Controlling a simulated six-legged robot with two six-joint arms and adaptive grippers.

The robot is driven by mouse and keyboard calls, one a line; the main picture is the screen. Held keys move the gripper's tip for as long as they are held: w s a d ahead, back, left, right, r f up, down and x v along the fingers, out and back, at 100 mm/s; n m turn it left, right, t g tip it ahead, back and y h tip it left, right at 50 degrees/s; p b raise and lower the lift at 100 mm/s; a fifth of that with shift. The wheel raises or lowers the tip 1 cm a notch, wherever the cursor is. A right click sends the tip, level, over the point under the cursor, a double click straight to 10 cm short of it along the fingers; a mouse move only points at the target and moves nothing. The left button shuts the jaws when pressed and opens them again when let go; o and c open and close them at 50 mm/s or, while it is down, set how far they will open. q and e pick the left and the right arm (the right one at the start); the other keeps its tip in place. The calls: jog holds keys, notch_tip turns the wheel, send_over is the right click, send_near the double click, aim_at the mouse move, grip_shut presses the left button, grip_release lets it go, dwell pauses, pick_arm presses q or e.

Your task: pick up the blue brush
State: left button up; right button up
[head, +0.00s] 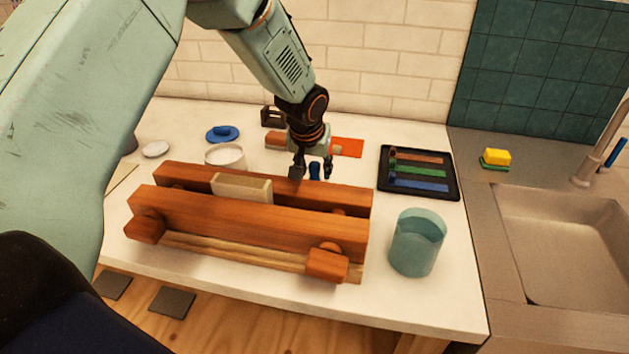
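A small, narrow dark blue piece (314,171), likely the blue brush, shows just behind the rear wooden beam. The beam hides its lower part. My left gripper (313,171) points down over it, with its two dark fingers apart, one on each side of the blue piece. I see a gap to the right finger; contact with the left finger is unclear. My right gripper is not in view.
A wooden rack with long beams (260,219) stands in front of the gripper, a pale block (242,187) between them. A teal cup (417,243) and black tray (451,187) of coloured bars stand right. A blue lidlike disc (222,134) and white bowl (225,155) lie left.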

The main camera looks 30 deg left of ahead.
pick_arm(q)
jog(key=shift+a+f, duration=0.1)
jog(key=c, duration=0.3)
jog(key=shift+s+d+r, duration=0.15)
jog(key=shift+d+r, duration=0.1)
jog(key=c, duration=0.4)
jog(key=shift+w+a+f, duration=0.15)
jog(key=shift+w+a, duration=0.05)
grip_shut()
notch_tip(320, 180, up, 10)
jog(key=shift+s+d+r, duration=0.1)
